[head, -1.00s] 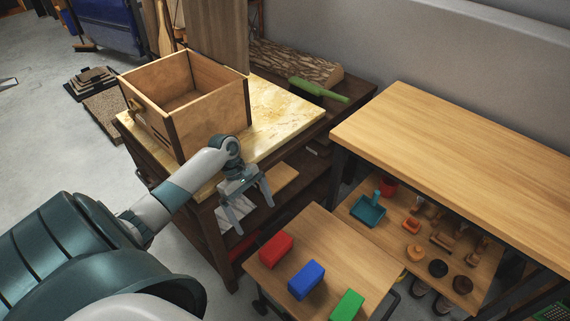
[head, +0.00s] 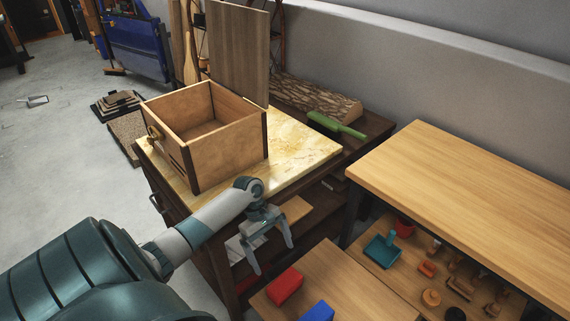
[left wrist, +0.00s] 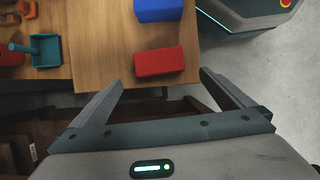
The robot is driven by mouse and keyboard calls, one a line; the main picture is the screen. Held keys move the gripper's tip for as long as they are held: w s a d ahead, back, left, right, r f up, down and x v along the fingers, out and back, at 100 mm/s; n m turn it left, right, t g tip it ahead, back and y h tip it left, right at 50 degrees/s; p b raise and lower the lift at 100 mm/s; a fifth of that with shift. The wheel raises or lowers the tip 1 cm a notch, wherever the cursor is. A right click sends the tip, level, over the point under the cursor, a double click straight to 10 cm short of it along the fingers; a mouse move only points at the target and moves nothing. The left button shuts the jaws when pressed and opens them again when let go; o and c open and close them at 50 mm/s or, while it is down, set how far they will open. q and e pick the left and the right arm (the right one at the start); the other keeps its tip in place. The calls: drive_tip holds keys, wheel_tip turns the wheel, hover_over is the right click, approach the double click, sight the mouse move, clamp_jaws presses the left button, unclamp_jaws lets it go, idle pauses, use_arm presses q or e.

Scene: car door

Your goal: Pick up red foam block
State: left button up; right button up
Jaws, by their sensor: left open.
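The red foam block (head: 285,286) lies on the low wooden table (head: 345,275), close to its left edge. It also shows in the left wrist view (left wrist: 159,62), ahead of and between my open fingers, apart from both. My left gripper (head: 272,262) is open and empty, up and to the left of the red block in the head view. Its two fingers also show in the left wrist view (left wrist: 160,88). My right gripper is not in view.
A blue block (head: 317,311) lies beside the red one. An open wooden box (head: 215,155) stands on the workbench behind. A higher wooden table (head: 470,190) is at the right, with a teal dustpan (head: 382,250) and several small items on a shelf below it.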

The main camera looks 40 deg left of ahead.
sight(285, 281)
use_arm(q)
drive_tip(key=x, duration=0.8)
drive_tip(key=shift+f, duration=0.1)
drive_tip(key=shift+b+x, duration=0.4)
drive_tip(key=shift+x, duration=2.2)
drive_tip(key=shift+w+d, duration=0.1)
drive_tip(key=shift+w, duration=0.05)
drive_tip(key=c, duration=0.7)
